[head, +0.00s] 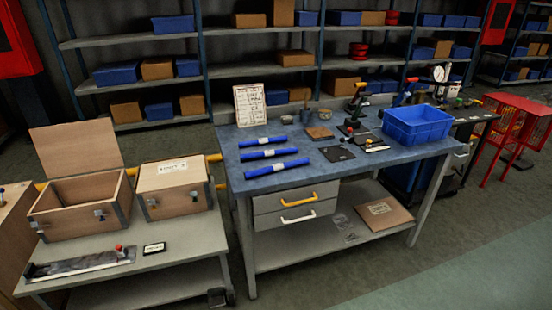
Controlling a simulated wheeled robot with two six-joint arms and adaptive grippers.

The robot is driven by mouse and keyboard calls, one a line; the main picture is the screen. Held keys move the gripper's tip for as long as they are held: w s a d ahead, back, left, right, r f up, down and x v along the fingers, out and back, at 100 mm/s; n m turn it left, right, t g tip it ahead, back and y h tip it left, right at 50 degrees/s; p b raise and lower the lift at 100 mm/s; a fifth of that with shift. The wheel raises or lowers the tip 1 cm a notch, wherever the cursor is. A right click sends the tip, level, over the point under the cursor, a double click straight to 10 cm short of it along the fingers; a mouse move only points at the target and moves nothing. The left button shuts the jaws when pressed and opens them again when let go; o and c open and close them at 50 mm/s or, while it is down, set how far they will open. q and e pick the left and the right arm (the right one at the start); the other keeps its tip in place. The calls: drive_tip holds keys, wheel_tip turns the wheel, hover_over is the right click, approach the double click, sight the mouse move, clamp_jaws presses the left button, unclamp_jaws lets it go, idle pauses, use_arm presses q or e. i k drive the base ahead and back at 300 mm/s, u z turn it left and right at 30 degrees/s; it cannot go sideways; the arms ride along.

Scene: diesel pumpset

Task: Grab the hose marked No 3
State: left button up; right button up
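Three blue hoses with white labels lie side by side on the left part of the blue-topped workbench (232,165). The far hose (250,143) and the middle hose (252,156) look shorter than the near hose (262,172), which lies closest to the bench's front edge. The print on the labels is too small to read, so I cannot tell which hose is marked No 3. Neither of my grippers shows in the head view.
A blue bin (418,128) stands on the bench's right side, with small tools and dark plates left of it. A white sheet (250,104) stands at the back. An open wooden box (85,221) and a closed wooden box (174,206) are on a lower table at left.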

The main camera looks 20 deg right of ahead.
sight(278, 167)
drive_tip(key=z, duration=0.65)
drive_tip(key=i, duration=0.95)
drive_tip(key=u, duration=0.15)
